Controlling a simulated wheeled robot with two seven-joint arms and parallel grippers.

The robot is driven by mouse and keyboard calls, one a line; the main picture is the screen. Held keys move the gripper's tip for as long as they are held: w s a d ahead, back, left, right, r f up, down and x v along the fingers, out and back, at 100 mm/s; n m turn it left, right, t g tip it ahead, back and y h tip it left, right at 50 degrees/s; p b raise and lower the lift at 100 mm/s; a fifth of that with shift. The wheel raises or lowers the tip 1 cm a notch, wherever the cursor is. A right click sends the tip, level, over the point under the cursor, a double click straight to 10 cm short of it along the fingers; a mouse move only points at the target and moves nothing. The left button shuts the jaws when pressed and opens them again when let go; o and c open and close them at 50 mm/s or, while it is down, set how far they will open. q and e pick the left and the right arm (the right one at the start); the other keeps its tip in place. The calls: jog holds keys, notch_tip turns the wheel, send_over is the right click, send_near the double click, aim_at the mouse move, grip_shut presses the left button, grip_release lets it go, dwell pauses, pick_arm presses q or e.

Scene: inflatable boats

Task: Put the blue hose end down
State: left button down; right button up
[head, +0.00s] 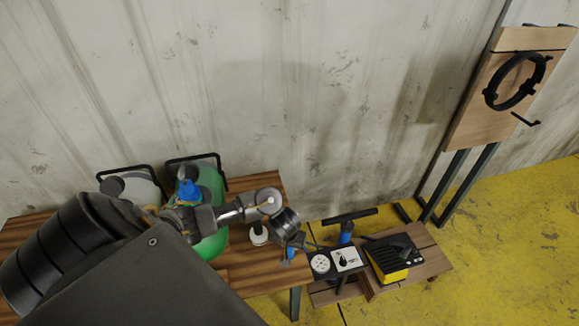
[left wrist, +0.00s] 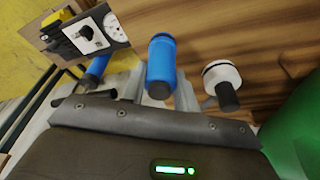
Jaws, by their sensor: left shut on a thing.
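The blue hose end (left wrist: 160,62) is a blue cylinder with a black tip. It sits between the pale fingers of my left gripper (left wrist: 158,90) in the left wrist view. In the head view my left gripper (head: 291,243) is at the right end of the wooden table (head: 240,272), and a little of the blue hose end (head: 290,254) shows below it. My gripper is shut on it. I cannot tell whether it touches the table. A white fitting with a black stem (left wrist: 225,84) stands close beside it. My right gripper is not in view.
Green (head: 211,245) and pale (head: 140,190) tanks stand on the table, a blue part (head: 188,190) above the green one. A low bench (head: 430,262) at right holds a gauge panel (head: 321,264), blue pump (head: 346,230) and yellow-black box (head: 388,262). A board with a black ring (head: 488,92) stands behind.

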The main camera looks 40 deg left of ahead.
aim_at(289, 248)
pick_arm(q)
jog(key=x, duration=0.1)
jog(key=b+x, duration=0.1)
jog(key=x, duration=0.1)
jog(key=shift+s+d+f, duration=0.1)
jog(key=shift+s+f, duration=0.15)
jog(key=shift+f, duration=0.05)
jog(key=shift+r, duration=0.1)
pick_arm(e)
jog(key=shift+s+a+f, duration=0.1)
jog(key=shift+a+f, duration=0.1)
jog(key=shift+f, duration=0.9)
pick_arm(q)
jog(key=c, duration=1.1)
grip_release()
jog(key=shift+o, duration=0.2)
